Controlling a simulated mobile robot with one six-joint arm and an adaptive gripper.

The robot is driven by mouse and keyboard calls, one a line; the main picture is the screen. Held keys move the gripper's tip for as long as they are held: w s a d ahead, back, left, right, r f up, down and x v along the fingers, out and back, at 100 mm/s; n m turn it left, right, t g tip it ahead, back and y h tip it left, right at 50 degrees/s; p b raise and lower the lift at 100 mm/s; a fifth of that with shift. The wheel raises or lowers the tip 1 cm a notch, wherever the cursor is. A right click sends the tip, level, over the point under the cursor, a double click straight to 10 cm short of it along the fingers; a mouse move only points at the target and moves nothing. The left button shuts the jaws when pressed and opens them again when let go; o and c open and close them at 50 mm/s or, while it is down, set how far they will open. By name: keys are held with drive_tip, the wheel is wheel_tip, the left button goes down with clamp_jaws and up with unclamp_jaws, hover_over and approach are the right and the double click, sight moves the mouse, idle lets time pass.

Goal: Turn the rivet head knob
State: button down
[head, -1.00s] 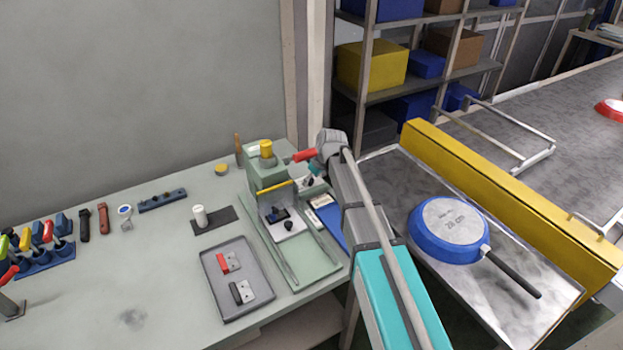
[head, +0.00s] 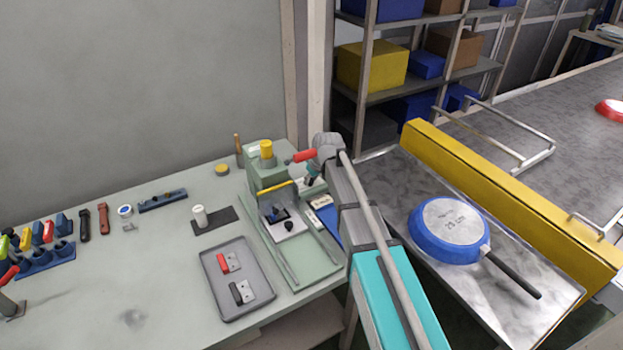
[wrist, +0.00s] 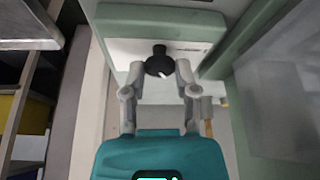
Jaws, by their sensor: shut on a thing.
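The rivet head knob (wrist: 156,66) is black and round with a white pointer mark.
A grey tray (head: 211,284) with two handled parts lies in front of the press. A white cylinder (head: 199,215) and hand tools stand to the left. A blue pan (head: 436,252) lies upside down on a metal table at right, beside a yellow conveyor rail (head: 500,205).

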idle(0.3)
drive_tip(key=shift+c, duration=1.9)
unclamp_jaws()
drive_tip(key=shift+n, duration=0.3)
drive_tip(key=shift+w+n+g, duration=0.1)
drive_tip(key=shift+n+g, duration=0.3)
drive_tip(key=shift+n, duration=0.4)
drive_tip(key=shift+s+d+r+y+p, duration=0.15)
drive_tip(key=shift+s+d+r+p, duration=0.05)
drive_tip(key=shift+r+p, duration=0.4)
drive_tip(key=shift+s+d+r+y+p, duration=0.15)
drive_tip(key=shift+r+p, duration=0.4)
drive_tip(key=shift+r, duration=0.05)
drive_tip(key=p+v, duration=1.1)
drive_tip(key=v, duration=0.1)
drive_tip(key=s+d+r+m+g+h+p, duration=0.1)
drive_tip(key=s+d+m, duration=0.6)
drive_tip(key=s+d, duration=0.8)
drive_tip(key=shift+s+m+g+h+p, duration=0.3)
drive_tip(key=shift+s+g+h+p, duration=0.3)
drive_tip(key=shift+s+h+p, duration=0.3)
